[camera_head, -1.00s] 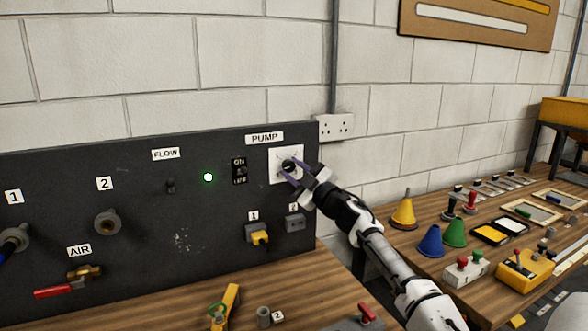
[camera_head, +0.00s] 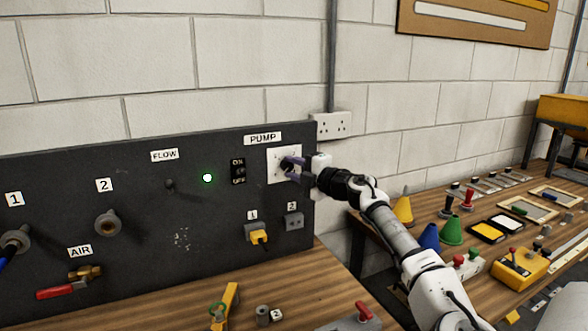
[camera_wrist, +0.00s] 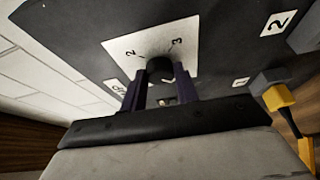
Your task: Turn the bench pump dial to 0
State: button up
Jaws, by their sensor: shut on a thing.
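The pump dial is a black knob (camera_wrist: 160,68) on a white square plate (camera_head: 272,176) under the PUMP label (camera_head: 263,138) on the dark panel. My gripper (camera_head: 289,166) reaches it from the right. In the wrist view my gripper (camera_wrist: 161,88) has its two purple fingers on either side of the knob, shut on it. The numbers 2 and 3 show on the plate in the wrist view. The fingers hide part of the plate, and I cannot read which number the dial points to.
Left of the dial are an ON/OFF switch (camera_head: 238,171) and a lit green lamp (camera_head: 207,178). Below it are a yellow plug (camera_head: 258,236) in socket 1 and a grey socket 2 (camera_head: 293,221). Coloured cones (camera_head: 428,237) and control boxes stand on the right bench.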

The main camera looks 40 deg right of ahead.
jog(key=shift+n, duration=0.3)
jog(key=o, duration=1)
jog(key=s+b, duration=0.1)
jog(key=s, duration=0.3)
jog(key=s+d+b, duration=0.1)
jog(key=s+b, duration=0.1)
jog(key=s, duration=0.3)
jog(key=s+d+b, duration=0.1)
jog(key=s+b, duration=0.1)
jog(key=s, duration=0.2)
jog(key=shift+s, duration=0.3)
jog(key=shift+d, duration=0.1)
